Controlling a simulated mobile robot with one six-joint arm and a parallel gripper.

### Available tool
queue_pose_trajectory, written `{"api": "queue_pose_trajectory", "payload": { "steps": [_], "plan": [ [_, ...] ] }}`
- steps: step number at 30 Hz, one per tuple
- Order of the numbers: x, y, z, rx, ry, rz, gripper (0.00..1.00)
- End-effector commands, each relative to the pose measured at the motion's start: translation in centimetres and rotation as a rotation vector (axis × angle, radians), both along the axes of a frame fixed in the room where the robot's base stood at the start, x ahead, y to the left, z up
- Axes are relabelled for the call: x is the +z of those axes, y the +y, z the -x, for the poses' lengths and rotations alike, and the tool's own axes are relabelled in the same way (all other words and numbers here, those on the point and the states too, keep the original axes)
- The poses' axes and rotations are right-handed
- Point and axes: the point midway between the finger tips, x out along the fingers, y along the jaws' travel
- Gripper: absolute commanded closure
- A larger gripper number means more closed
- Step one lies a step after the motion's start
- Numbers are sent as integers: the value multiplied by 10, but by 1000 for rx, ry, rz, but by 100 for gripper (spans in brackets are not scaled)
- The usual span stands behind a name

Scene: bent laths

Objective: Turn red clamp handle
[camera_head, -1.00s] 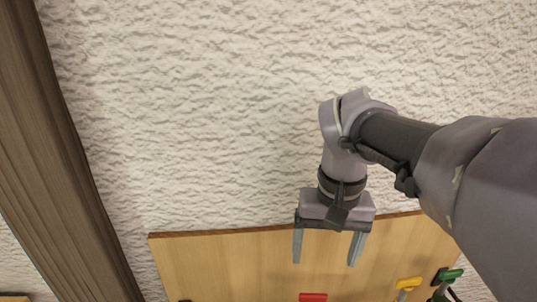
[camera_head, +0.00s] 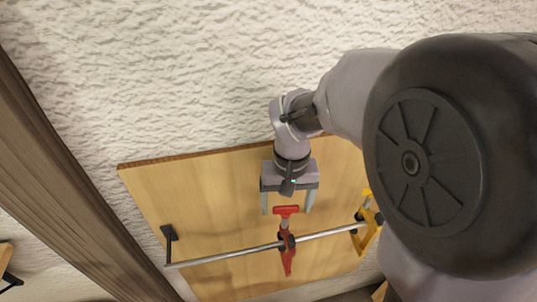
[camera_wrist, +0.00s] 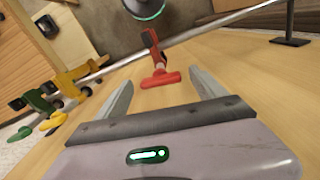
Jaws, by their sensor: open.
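The red clamp (camera_head: 287,247) sits on a metal bar in front of the wooden board in the head view. Its red T-shaped handle (camera_head: 286,211) points up toward my gripper (camera_head: 287,209). My gripper is open, with one finger on each side of the handle. In the wrist view the red handle (camera_wrist: 160,79) lies between and just beyond the fingertips of my gripper (camera_wrist: 162,84). The lower part of the red clamp (camera_wrist: 150,40) shows behind it on the bar. Nothing is held, and I cannot tell whether the fingers touch the handle.
The metal bar (camera_head: 220,256) runs across the wooden board (camera_head: 190,200), with a black bracket (camera_head: 169,233) at its left. A yellow clamp (camera_head: 366,232) stands to the right. The wrist view also shows a green clamp (camera_wrist: 38,104). A wooden beam (camera_head: 75,170) runs at the left.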

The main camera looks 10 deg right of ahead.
Motion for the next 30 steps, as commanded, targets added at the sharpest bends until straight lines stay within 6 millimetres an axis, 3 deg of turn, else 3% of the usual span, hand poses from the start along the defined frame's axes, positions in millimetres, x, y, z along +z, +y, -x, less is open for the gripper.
{"api": "queue_pose_trajectory", "payload": {
  "steps": [7,17,24,30],
  "plan": [
    [-1,0,0,0,0,0,20],
    [-1,0,0,1,0,0,83],
    [0,0,0,172,1,8,83],
    [-1,0,0,176,2,8,83]
  ]
}}
